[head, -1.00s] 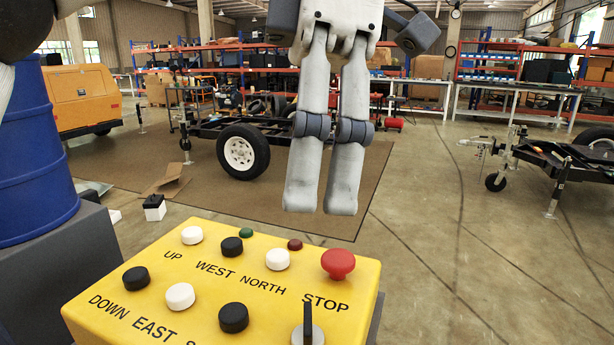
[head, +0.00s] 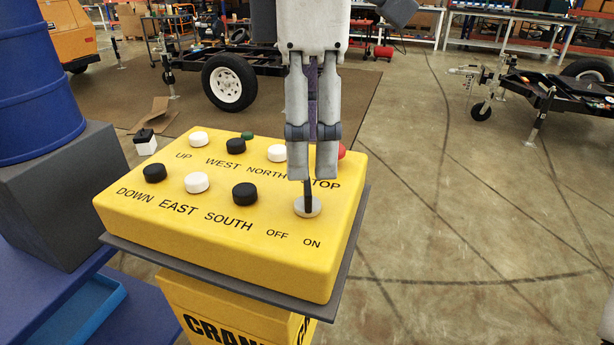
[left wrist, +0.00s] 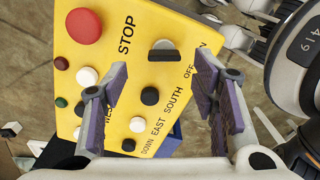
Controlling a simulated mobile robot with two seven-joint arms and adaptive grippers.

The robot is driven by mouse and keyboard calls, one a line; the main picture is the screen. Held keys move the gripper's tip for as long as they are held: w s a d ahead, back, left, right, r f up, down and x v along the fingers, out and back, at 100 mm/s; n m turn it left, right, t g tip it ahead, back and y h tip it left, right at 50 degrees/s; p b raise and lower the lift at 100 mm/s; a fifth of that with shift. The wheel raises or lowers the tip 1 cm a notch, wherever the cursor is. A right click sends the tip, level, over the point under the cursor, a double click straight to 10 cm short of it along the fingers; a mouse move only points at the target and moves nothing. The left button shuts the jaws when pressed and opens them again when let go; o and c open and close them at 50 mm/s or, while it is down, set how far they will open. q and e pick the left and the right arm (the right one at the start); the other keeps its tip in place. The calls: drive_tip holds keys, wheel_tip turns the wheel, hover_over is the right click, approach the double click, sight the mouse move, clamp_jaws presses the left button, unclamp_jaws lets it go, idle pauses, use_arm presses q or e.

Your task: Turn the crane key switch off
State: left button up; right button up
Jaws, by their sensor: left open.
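The crane key switch (head: 308,206) is a pale round disc with an upright black key, near the right front of the yellow control box (head: 235,235). The labels OFF and ON are printed in front of it. I cannot tell which label the key points to. My left gripper (head: 313,178) is open and hangs just above and behind the key, its fingertips overlapping the key's top in the head view. In the left wrist view the key switch (left wrist: 163,52) shows between and beyond the spread fingers (left wrist: 160,72).
A red STOP button (left wrist: 83,26) sits close behind the key switch, largely hidden by my fingers in the head view. Black and white push buttons (head: 245,194) fill the box's left part. A blue barrel (head: 38,90) stands at left.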

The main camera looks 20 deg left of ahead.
sight(309, 185)
use_arm(q)
drive_tip(key=f, duration=0.4)
drive_tip(key=shift+s+f, duration=0.25)
drive_tip(key=shift+s, duration=0.05)
drive_tip(key=shift+w+f, duration=0.1)
drive_tip(key=shift+f, duration=0.25)
drive_tip(key=c, duration=1.2)
drive_tip(key=shift+o, duration=0.2)
drive_tip(key=shift+n, duration=0.9)
drive_tip(key=o, duration=1.2)
drive_tip(key=shift+c, duration=0.2)
